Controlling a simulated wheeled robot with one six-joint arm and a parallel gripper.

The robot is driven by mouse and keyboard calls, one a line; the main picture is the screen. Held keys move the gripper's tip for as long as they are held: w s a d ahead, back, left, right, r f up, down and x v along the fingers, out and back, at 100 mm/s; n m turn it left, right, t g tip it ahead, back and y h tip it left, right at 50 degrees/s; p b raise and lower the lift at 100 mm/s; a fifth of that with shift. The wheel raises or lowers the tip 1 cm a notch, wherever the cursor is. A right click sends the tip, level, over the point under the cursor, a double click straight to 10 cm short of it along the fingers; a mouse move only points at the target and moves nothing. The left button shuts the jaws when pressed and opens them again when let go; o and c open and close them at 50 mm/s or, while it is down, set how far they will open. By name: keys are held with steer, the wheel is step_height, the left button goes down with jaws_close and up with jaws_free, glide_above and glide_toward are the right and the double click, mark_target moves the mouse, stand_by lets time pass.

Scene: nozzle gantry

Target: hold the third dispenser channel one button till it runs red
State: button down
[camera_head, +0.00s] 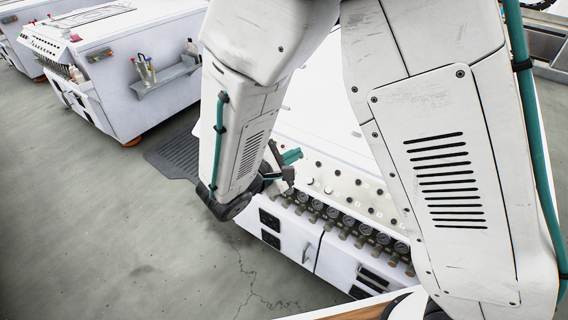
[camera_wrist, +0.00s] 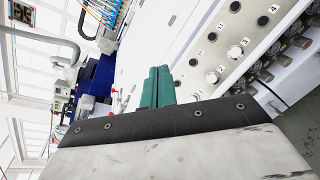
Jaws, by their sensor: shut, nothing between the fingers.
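My gripper (camera_head: 291,156) is over the near dispenser machine, beside its row of buttons in the head view. Its two teal fingers (camera_wrist: 158,85) are shut together with nothing between them. In the wrist view the fingers are apart from the buttons, which lie to their right. The sloped white panel carries round dark buttons (camera_wrist: 263,21) and pale buttons (camera_wrist: 234,51), with small numbers such as 3 and 4 beside some. I cannot tell which one is the channel one button. No red light shows on these buttons. My arm hides part of this machine (camera_head: 295,237).
A row of gauges (camera_head: 348,221) runs along the machine's front edge below the buttons. Another white machine (camera_head: 120,60) stands at the back left, with a side shelf (camera_head: 166,80) holding bottles. A dark mat (camera_head: 172,155) lies between them. The grey floor at left is clear.

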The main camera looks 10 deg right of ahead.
steer(key=a+f+n+t, duration=0.1)
steer(key=w+a+f+t+y, duration=0.1)
steer(key=a, duration=0.1)
steer(key=a+f+n, duration=0.1)
steer(key=shift+w+a+f+n+t+y, duration=0.1)
steer(key=shift+w+a+n+t+y, duration=0.2)
steer(key=shift+w+a+t, duration=0.1)
steer(key=w+d+f, duration=0.3)
steer(key=f, duration=0.4)
steer(key=shift+w+d, duration=0.2)
steer(key=shift+d, duration=0.2)
steer(key=shift+f, duration=0.15)
stand_by(1.5)
steer(key=shift+w+d+f, duration=0.15)
steer(key=shift+w+f, duration=0.05)
steer(key=shift+f, duration=0.1)
steer(key=shift+w+d+f, duration=0.15)
steer(key=shift+d+f, duration=0.05)
steer(key=shift+f, duration=0.2)
stand_by(3.8)
